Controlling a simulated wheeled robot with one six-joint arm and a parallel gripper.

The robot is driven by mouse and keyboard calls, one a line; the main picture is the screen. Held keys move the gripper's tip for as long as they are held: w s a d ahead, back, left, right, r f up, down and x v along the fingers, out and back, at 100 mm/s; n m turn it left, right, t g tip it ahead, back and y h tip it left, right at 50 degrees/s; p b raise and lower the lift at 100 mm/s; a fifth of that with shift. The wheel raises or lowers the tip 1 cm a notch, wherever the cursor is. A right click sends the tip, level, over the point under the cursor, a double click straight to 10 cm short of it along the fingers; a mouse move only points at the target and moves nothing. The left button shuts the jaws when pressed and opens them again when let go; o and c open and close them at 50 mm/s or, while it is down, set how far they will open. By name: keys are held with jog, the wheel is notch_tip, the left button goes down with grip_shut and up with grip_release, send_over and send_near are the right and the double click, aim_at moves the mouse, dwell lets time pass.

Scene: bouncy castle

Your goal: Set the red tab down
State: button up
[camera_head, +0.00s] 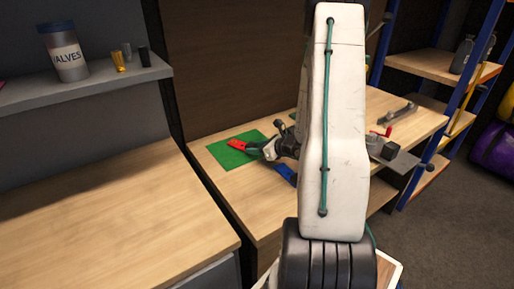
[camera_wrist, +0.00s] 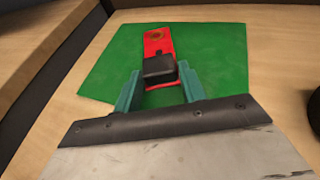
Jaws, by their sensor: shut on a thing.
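The red tab (camera_wrist: 157,41) is a flat red strip with a round brownish spot near its far end. In the wrist view it lies between the two teal fingers of my gripper (camera_wrist: 159,84), which is shut on its near end. A dark block covers part of the tab there. The green mat (camera_wrist: 210,52) is under the tab in this view; I cannot tell whether the tab touches it. In the head view the red tab (camera_head: 238,145) shows over the green mat (camera_head: 229,159), with my gripper (camera_head: 259,149) at its right end.
The mat lies on a wooden workbench (camera_head: 215,190). A blue item (camera_head: 285,173) lies right of the mat, partly behind my arm. A clamp-like tool with a red part (camera_head: 385,132) is further right. A shelf at left holds a jar labelled VALVES (camera_head: 64,52).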

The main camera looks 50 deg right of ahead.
jog(key=o, duration=1)
jog(key=shift+f, duration=0.1)
jog(key=shift+c, duration=0.2)
jog(key=shift+d, duration=0.1)
